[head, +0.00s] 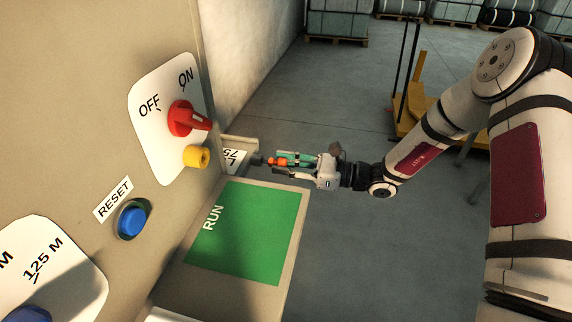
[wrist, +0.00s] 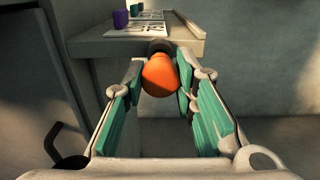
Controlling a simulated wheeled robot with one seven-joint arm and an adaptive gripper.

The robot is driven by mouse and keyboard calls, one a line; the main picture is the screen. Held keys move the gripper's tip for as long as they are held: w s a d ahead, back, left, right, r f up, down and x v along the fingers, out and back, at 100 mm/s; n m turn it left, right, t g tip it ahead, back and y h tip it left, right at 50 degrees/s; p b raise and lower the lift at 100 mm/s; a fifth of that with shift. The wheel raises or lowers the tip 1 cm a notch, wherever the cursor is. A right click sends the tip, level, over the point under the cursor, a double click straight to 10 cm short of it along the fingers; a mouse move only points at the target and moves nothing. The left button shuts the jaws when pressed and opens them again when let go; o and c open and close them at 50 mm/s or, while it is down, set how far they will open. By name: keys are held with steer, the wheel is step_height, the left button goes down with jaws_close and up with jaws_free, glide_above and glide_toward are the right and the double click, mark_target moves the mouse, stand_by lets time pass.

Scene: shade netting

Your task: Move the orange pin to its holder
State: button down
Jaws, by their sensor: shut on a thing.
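The orange pin (head: 279,161) is in my gripper (head: 272,160), in front of the machine panel. In the wrist view the orange pin (wrist: 160,75) shows as a rounded orange end between the two teal-padded fingers of my gripper (wrist: 161,78). A dark round part sits just beyond it, close to the edge of a small shelf (wrist: 95,47). In the head view the pin lies roughly level, pointing left toward the shelf (head: 252,143) with the "75" label. I cannot tell whether the pin touches the shelf. I cannot make out its holder for certain.
A green RUN plate (head: 252,232) on a ledge lies below and nearer. The panel at left carries a red knob (head: 186,119), a yellow cylinder (head: 196,157) and a blue RESET button (head: 132,219). A purple peg (wrist: 121,19) stands on the shelf.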

steer(key=shift+w+a, duration=0.1)
steer(key=shift+a, duration=0.55)
steer(key=shift+a, duration=0.35)
stand_by(0.4)
steer(key=c, duration=1.2)
jaws_free()
steer(key=shift+a, duration=0.1)
steer(key=d, duration=0.4)
steer(key=s+d, duration=0.1)
steer(key=d, duration=0.3)
steer(key=s+d, duration=0.1)
steer(key=d, duration=0.3)
steer(key=shift+s, duration=0.1)
